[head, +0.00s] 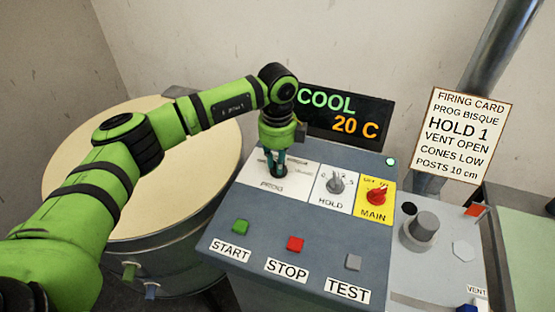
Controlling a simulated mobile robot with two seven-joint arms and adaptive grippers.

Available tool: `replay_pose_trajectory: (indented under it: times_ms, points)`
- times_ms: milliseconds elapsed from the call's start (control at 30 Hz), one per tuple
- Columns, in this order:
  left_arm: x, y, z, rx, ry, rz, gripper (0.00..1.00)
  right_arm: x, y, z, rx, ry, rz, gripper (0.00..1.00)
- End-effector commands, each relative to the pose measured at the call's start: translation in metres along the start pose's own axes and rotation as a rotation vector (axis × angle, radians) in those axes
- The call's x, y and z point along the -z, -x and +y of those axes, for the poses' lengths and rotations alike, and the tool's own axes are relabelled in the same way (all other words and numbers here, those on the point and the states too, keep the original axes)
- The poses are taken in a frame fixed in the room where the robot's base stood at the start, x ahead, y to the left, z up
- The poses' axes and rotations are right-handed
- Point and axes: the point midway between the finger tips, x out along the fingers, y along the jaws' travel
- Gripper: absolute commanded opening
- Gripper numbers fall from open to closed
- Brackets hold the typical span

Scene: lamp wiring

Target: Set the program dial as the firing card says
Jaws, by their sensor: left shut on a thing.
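The program dial's plate, marked PROG (272,186), is at the upper left of the grey control panel (228,220). My left gripper (275,170) points down over this plate and is shut on the program dial, which its fingers hide. The dial's setting and most of its scale cannot be read. The firing card (466,135) on the right reads PROG BISQUE, HOLD 1, VENT OPEN, CONES LOW, POSTS 10 cm. My right gripper is not in view.
The display (342,115) reads COOL, 20 C. Beside the program plate are the HOLD knob (335,184) and red MAIN switch (377,194). START (240,226), STOP (295,243) and TEST (353,262) buttons line the front. The round kiln (75,165) stands left.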

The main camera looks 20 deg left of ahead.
Motion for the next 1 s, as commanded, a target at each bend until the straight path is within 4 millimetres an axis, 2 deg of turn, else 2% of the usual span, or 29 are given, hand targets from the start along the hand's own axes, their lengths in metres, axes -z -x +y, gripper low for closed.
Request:
replay_pose_trajectory:
  times_ms: [367, 1000]
  points:
    - [-0.001, -0.003, -0.001, 0.002, -0.177, 0.000, 0.00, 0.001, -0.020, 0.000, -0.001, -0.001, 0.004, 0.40]
    - [-0.003, -0.002, -0.002, 0.003, -0.775, 0.000, 0.00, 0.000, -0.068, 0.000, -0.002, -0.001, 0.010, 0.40]
